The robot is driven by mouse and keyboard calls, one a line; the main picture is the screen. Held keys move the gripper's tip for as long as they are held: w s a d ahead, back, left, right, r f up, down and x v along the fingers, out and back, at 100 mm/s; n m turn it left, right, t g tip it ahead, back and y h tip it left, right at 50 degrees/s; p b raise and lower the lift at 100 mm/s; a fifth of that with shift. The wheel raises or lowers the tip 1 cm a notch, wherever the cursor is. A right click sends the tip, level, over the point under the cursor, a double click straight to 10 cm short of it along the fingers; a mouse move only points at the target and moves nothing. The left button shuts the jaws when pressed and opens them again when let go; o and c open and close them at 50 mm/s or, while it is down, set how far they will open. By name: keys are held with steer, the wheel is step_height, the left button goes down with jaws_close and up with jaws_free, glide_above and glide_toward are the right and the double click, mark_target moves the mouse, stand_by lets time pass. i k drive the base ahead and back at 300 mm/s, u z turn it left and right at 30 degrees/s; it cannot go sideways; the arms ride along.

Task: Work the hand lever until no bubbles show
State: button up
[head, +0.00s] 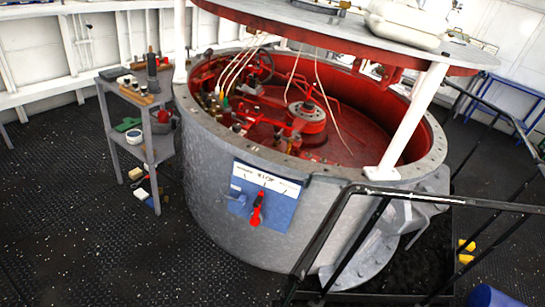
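A red lever (256,213) hangs downward on a blue panel (279,213) fixed to the outside of a large round grey tank (220,185). A white label strip (267,181) with dark marks runs across the top of the panel; I cannot read it clearly. I cannot tell whether this is the hand lever. Inside the tank is a red interior (350,145) with valves, pipes and pale hoses. I can make out no bubbles at this distance. My gripper is not in view.
A grey shelf cart (141,110) with tools and containers stands left of the tank. A black railing (450,203) crosses the right front. White posts hold a round lid (345,30) above the tank. The dark deck (70,210) at left is clear.

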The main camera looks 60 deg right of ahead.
mark_target(254, 220)
steer(key=z, duration=0.4)
steer(key=i, duration=0.85)
steer(key=z, duration=0.55)
steer(key=k, duration=0.9)
steer(key=z, duration=0.2)
steer(key=i, duration=0.9)
steer(key=u, duration=0.1)
